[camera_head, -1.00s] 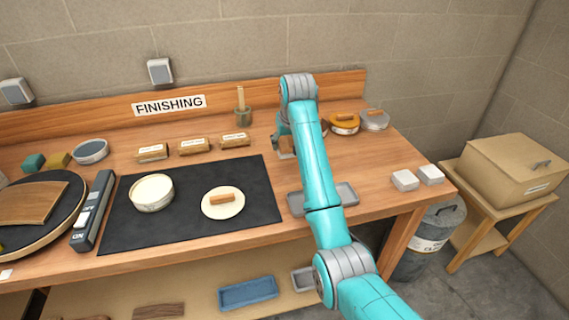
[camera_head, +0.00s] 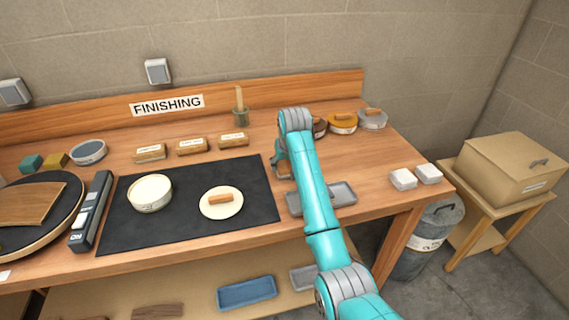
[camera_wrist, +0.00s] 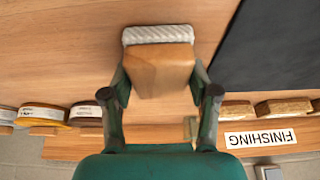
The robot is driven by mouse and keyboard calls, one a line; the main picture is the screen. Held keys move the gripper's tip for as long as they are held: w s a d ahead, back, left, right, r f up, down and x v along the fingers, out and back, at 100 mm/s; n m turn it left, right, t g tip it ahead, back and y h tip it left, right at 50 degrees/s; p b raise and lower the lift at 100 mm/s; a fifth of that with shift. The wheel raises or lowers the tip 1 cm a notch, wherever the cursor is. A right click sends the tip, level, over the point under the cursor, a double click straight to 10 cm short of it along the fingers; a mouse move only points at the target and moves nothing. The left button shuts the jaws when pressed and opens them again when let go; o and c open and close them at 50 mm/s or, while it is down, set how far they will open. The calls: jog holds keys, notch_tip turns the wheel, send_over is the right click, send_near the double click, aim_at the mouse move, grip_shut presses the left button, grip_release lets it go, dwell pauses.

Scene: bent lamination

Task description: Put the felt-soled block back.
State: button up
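A wooden block (camera_wrist: 158,72) with a pale, ribbed sole (camera_wrist: 158,34) sits between the two fingers of my gripper (camera_wrist: 160,88) in the wrist view. The fingers press on its two sides, and bare wood table shows around it. I take this to be the felt-soled block. In the head view my arm hides the block and most of my gripper (camera_head: 281,165), which is just right of the black mat (camera_head: 255,200). A grey tray (camera_head: 342,193) lies partly behind my arm, near the table's front edge.
Several labelled wooden blocks (camera_head: 192,146) stand in a row behind the mat. A brush pot (camera_head: 240,117) and round handled pads (camera_head: 342,123) are at the back. A white tub (camera_head: 150,192) and a cream disc (camera_head: 222,203) are on the mat. Two white blocks (camera_head: 403,179) lie at right.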

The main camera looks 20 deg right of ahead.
jog(key=o, duration=0.4)
jog(key=shift+o, duration=0.2)
jog(key=v, duration=1.2)
